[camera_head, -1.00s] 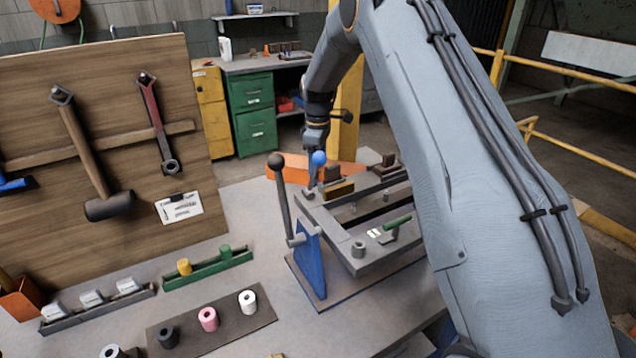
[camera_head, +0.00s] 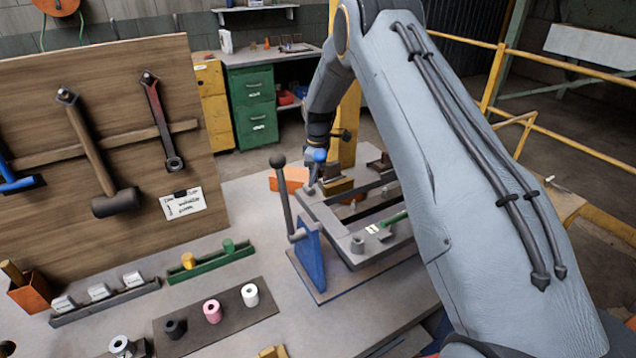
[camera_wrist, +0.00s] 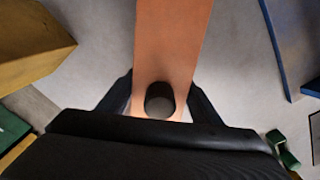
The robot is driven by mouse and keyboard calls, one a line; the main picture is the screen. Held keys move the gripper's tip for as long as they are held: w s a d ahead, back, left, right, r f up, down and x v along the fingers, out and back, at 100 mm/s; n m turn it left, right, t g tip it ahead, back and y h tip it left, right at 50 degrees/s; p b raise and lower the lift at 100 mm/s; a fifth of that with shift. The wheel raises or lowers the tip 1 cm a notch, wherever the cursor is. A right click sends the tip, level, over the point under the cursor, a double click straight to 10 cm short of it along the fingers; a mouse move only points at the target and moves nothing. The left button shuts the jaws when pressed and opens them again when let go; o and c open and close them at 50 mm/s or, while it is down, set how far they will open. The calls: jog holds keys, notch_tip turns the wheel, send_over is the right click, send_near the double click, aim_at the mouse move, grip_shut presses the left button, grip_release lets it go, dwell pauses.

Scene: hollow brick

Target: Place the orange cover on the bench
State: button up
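The orange cover (camera_head: 288,180) shows in the head view behind the levers of the blue-framed fixture (camera_head: 311,250), close to the grey bench top (camera_head: 245,205). In the wrist view the cover (camera_wrist: 172,40) is a long flat orange piece running away from my gripper, with a dark round knob (camera_wrist: 160,95) near its close end. My gripper (camera_wrist: 159,108) has a finger on each side of this end and appears shut on the cover. In the head view the gripper is mostly hidden behind the fixture. I cannot tell whether the cover touches the bench.
The fixture has a black-knobbed lever (camera_head: 283,195) and a blue-knobbed lever (camera_head: 319,156) near my arm. A tool board (camera_head: 90,150) stands at the left. A green rack (camera_head: 210,264) and a dark mat (camera_head: 215,318) with small rollers are in front.

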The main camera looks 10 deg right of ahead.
jog(key=o, duration=0.3)
jog(key=shift+r, duration=0.1)
notch_tip(320, 180, up, 11)
jog(key=b, duration=0.4)
jog(key=shift+r+b, duration=0.3)
jog(key=shift+r, duration=0.25)
jog(key=shift+r, duration=0.1)
